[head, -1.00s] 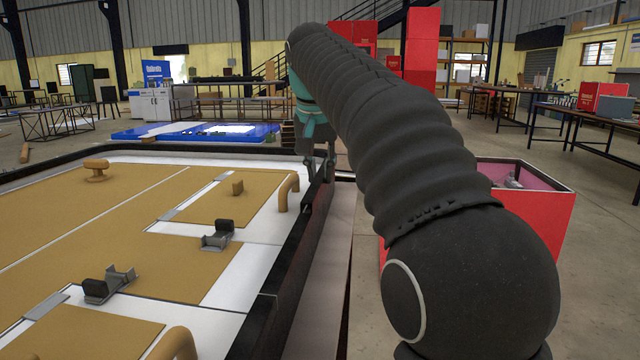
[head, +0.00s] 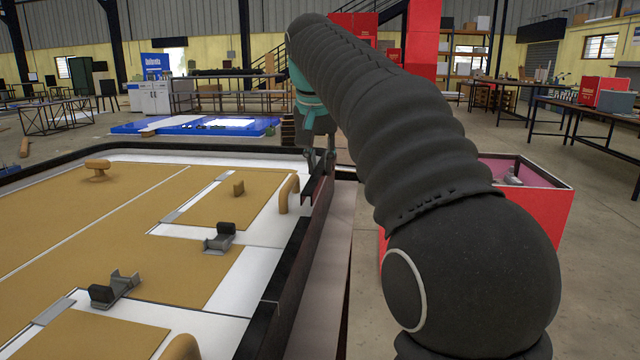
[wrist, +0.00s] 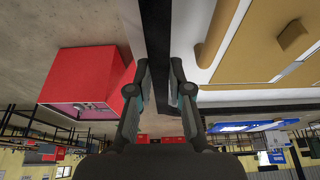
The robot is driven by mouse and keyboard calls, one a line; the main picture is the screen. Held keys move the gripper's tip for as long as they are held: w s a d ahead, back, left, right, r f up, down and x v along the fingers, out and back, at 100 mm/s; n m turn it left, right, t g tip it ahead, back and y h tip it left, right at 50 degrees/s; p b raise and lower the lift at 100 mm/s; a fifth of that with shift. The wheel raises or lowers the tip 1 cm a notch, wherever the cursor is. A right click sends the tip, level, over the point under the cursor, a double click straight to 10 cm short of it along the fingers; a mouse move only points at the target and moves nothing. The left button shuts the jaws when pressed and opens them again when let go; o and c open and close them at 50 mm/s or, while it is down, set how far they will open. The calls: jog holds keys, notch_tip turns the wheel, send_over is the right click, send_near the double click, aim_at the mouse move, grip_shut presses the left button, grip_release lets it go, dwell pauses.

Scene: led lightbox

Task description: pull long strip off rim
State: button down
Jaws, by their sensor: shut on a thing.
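The long strip (head: 306,228) is a dark bar along the right rim of the lightbox (head: 250,278), running towards the far corner. My gripper (head: 321,172) is at the far part of this side, pointing down, with its fingers at the strip. In the wrist view, my gripper (wrist: 161,65) has one finger on each side of the dark strip (wrist: 157,30) and is shut on it. My arm hides part of the right side. I cannot tell how far the strip stands from the rim.
Tan panels (head: 105,220) with wooden handles (head: 288,193) and small metal clips (head: 220,238) lie inside the lightbox. An open red bin (head: 535,215) stands to the right. A blue-edged panel (head: 195,126) lies beyond. Grey floor (head: 600,250) is clear at far right.

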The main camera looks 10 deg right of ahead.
aim_at(320, 167)
jog(key=shift+r+p, duration=1.85)
jog(key=shift+r, duration=0.35)
